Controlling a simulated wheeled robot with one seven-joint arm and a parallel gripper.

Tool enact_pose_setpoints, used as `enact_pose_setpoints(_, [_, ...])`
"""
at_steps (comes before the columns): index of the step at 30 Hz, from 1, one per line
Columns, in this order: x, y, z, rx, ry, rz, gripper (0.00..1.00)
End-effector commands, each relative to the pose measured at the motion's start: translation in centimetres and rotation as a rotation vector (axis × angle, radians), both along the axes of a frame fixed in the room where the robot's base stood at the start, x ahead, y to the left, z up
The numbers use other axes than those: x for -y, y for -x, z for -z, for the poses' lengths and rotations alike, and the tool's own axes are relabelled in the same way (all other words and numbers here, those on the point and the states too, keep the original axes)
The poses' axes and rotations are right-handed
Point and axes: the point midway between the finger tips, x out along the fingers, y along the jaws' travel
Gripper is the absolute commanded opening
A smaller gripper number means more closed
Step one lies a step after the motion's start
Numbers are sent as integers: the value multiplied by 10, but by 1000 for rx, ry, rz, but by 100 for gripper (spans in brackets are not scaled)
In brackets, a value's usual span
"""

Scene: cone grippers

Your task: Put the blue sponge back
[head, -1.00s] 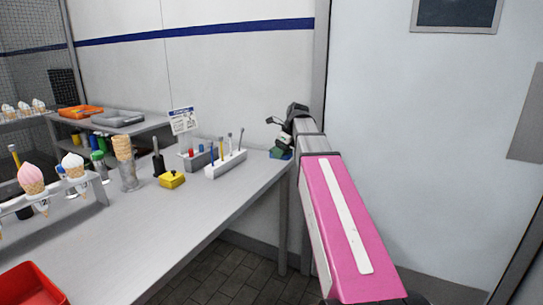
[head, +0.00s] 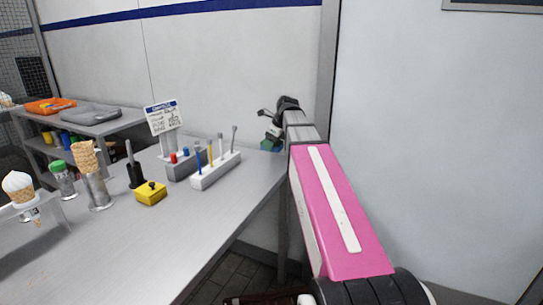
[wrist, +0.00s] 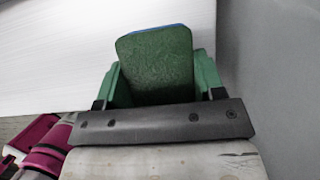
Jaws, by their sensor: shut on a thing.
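The blue sponge (wrist: 158,66) is between my gripper's two green fingers in the wrist view. It shows a broad green face and a thin blue strip along its top edge. My gripper (head: 271,139) is shut on it. In the head view the sponge (head: 270,146) is a small green-and-blue patch at the far end of my arm, by the back right corner of the table (head: 130,250). My arm hides part of it. I cannot tell whether the sponge touches the table.
A white holder (head: 215,172) with several upright tools stands left of my gripper. A grey holder (head: 185,165), a sign (head: 161,117), a yellow block (head: 150,193) and a wafer cone stack (head: 87,160) stand farther left. A wall is right of my arm. The table's front middle is clear.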

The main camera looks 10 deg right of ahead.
Motion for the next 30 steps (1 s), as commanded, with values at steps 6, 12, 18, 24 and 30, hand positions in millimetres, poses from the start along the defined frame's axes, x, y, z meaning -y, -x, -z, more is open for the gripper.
enact_pose_setpoints(6, [0, 0, 20, 0, 0, 0, 40])
enact_pose_setpoints(12, [0, 0, 41, -1, 0, -1, 40])
enact_pose_setpoints(18, [0, 0, 54, 1, 1, -1, 40])
enact_pose_setpoints(24, [0, 0, 53, 0, 0, -1, 40])
enact_pose_setpoints(30, [0, 0, 55, 0, 0, -1, 88])
